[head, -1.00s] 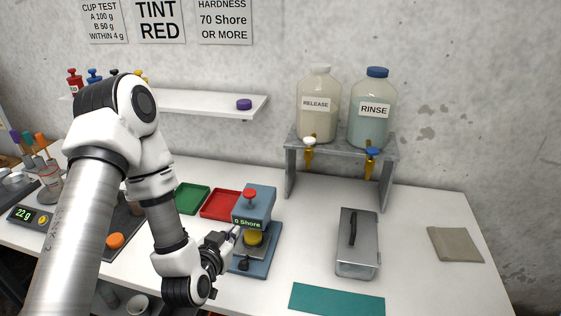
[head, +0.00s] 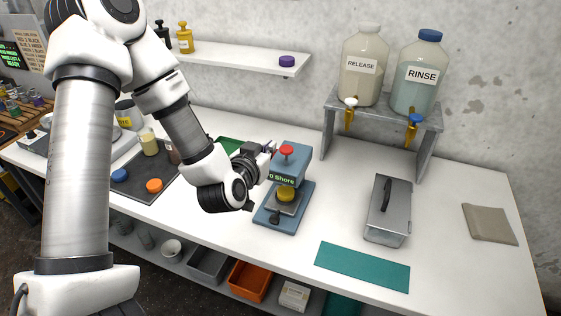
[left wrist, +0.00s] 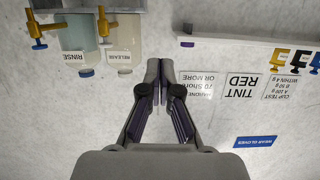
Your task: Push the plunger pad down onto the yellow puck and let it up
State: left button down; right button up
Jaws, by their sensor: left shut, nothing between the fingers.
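The blue hardness tester (head: 295,160) stands on the white table with a red knob (head: 287,150) on top and a display reading 0 Shore. The yellow puck (head: 286,194) lies on the plate low on the tester's front, under its head. A plunger pad above the puck cannot be made out. My left gripper (head: 269,147) is just left of the tester's head, about level with the red knob; contact cannot be told. In the left wrist view its fingers (left wrist: 160,66) are together and empty, and the tester does not show. My right gripper is not in view.
A grey metal box (head: 388,215) and a teal mat (head: 362,267) lie right of the tester. Behind stand the release bottle (head: 362,65) and rinse bottle (head: 420,75) on a raised stand (head: 430,150). An orange puck (head: 154,186) lies on a dark mat at left.

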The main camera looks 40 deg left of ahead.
pick_arm(q)
jog(key=w+f+b, duration=0.2)
jog(key=w+a+f+b, duration=0.1)
jog(key=w+b, duration=0.1)
jog(key=w, duration=0.1)
jog(key=w+a+f+b, duration=0.1)
jog(key=w+f+b, duration=0.1)
jog(key=w, duration=0.1)
jog(key=shift+f, duration=0.35)
jog(key=shift+s+f+b, duration=0.1)
jog(key=shift+f+b, duration=0.15)
jog(key=shift+b, duration=0.05)
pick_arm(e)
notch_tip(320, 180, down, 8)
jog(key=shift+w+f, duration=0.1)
pick_arm(q)
jog(key=f+b, duration=0.1)
jog(key=f, duration=0.1)
jog(key=f+b, duration=0.1)
jog(key=shift+s+d+f+b, duration=0.1)
jog(key=shift+s+f+b, duration=0.1)
jog(key=shift+f+b, duration=0.2)
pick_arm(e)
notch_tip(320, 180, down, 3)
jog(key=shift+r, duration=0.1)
